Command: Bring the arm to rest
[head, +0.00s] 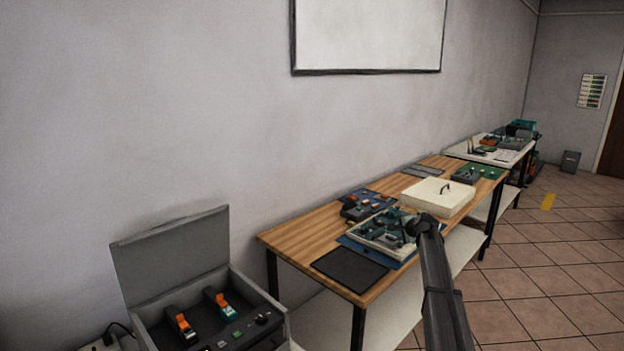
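My arm (438,285) rises from the bottom right of the head view and reaches over the front edge of the wooden table (305,238). Its dark end, with my gripper (424,223), is at the right side of a pale tray (362,240) of dark green and grey parts. The fingers are too small and dark to make out, so I cannot tell whether they are open or touch anything. No held object can be seen.
A black mat (348,270) lies at the table's near end. A cream box (437,196) with a dark handle stands behind my gripper. An open grey case (200,290) stands at the lower left. The tiled floor (540,270) on the right is mostly clear.

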